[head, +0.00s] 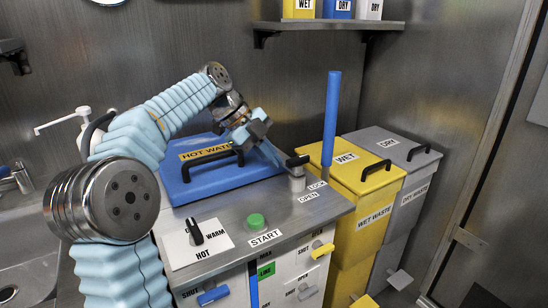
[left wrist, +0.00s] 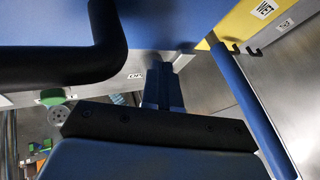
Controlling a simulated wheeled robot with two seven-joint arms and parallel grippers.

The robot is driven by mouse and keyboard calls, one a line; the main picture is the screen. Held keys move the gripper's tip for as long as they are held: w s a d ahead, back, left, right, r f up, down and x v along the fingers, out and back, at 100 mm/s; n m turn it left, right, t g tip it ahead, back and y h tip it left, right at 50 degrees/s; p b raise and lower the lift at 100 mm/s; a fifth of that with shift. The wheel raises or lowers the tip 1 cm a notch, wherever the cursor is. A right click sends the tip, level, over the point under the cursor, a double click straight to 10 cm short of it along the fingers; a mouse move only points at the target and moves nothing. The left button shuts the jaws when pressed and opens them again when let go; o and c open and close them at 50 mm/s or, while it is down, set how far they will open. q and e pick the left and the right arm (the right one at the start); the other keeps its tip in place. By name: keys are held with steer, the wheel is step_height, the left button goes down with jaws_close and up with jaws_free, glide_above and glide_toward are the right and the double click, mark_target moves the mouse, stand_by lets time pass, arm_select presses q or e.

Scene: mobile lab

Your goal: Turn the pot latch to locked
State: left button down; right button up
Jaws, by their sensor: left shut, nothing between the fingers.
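The pot latch (head: 297,177) is a grey post with a dark lever on top, at the right end of the steel counter. LOCK (head: 317,185) and OPEN (head: 308,198) labels lie beside it; I cannot tell exactly which one the lever points to. The pot's blue lid (head: 205,178), marked hot water, is down, with a black handle (head: 212,160). My left gripper (head: 276,157) is shut and empty, over the lid's right side, its tips just left of the latch. In the left wrist view its blue fingers (left wrist: 161,86) are together; the latch cannot be made out there. My right gripper is out of view.
A blue upright pole (head: 331,115) stands just behind the latch. Yellow (head: 375,190) and grey (head: 410,165) waste bins stand to the right. A green START button (head: 256,220) and a black knob (head: 194,230) sit on the counter's front. A shelf (head: 325,26) hangs above.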

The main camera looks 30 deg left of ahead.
arm_select(q)
steer(key=shift+a, duration=0.1)
stand_by(0.4)
steer(key=p+v, duration=0.3)
steer(key=v, duration=0.9)
steer(key=shift+a+r, duration=0.2)
steer(key=shift+r, duration=0.15)
steer(key=shift+s+a+r, duration=0.25)
steer(key=shift+r, duration=0.1)
